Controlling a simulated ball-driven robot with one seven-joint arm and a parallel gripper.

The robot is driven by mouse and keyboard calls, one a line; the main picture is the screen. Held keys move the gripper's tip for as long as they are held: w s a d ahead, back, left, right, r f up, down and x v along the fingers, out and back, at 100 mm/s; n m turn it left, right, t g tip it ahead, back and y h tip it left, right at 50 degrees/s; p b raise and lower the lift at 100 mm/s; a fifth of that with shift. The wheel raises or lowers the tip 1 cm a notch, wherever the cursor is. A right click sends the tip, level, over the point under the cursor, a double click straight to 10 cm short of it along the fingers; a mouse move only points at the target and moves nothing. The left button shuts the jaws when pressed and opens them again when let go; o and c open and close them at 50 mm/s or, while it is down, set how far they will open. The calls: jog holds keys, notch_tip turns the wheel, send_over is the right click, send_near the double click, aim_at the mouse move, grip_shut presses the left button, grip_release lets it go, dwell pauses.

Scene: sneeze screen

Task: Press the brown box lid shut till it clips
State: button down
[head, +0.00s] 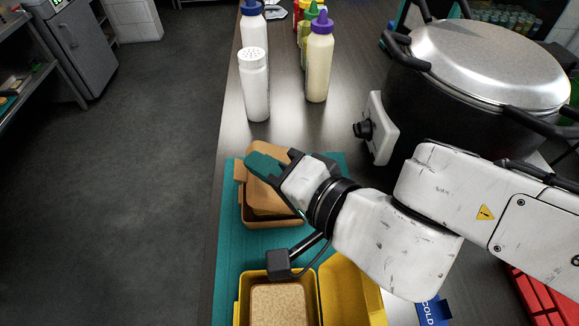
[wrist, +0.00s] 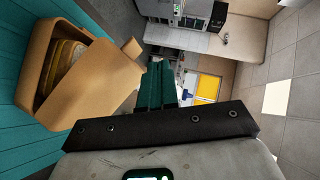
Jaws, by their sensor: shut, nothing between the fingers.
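The brown box (head: 272,221) sits on a teal mat (head: 228,235). Its lid (head: 264,205) is tilted and partly open. In the wrist view, the lid (wrist: 100,85) stands apart from the box body (wrist: 38,60), and yellowish contents show in the gap. A small tab sticks out at the lid's edge. My gripper (head: 262,165) is shut and empty, its teal fingers over the lid's far part in the head view. The fingers also show in the wrist view (wrist: 157,86), beside the lid's edge. I cannot tell whether they touch it. My gripper hides part of the lid.
An open yellow box (head: 242,300) with a bread-like slice lies nearer on the mat. A white shaker (head: 255,85) and several squeeze bottles (head: 319,62) stand beyond the mat. A large lidded pot (head: 480,75) stands at right. The counter's left edge is close to the mat.

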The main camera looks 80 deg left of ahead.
aim_at(248, 191)
jog(key=shift+n+t+h, duration=0.5)
jog(key=shift+n+t, duration=0.2)
jog(key=shift+t, duration=0.1)
jog(key=s+f+b, duration=0.2)
jog(key=s+b, duration=0.1)
jog(key=shift+f, duration=0.4)
jog(key=s+f+b, duration=0.1)
jog(key=b, duration=0.1)
jog(key=s+f+b, duration=0.1)
jog(key=f+b, duration=0.1)
jog(key=b, duration=0.1)
jog(key=shift+s+a+f, duration=0.15)
jog(key=shift+s+f+b, duration=0.35)
jog(key=shift+f+b, duration=0.25)
jog(key=shift+b, duration=0.3)
jog(key=shift+s+f+n+t+b, duration=0.3)
jog(key=shift+f+n+t+b, duration=0.2)
jog(key=shift+f+t+b, duration=0.25)
jog(key=shift+r, duration=0.15)
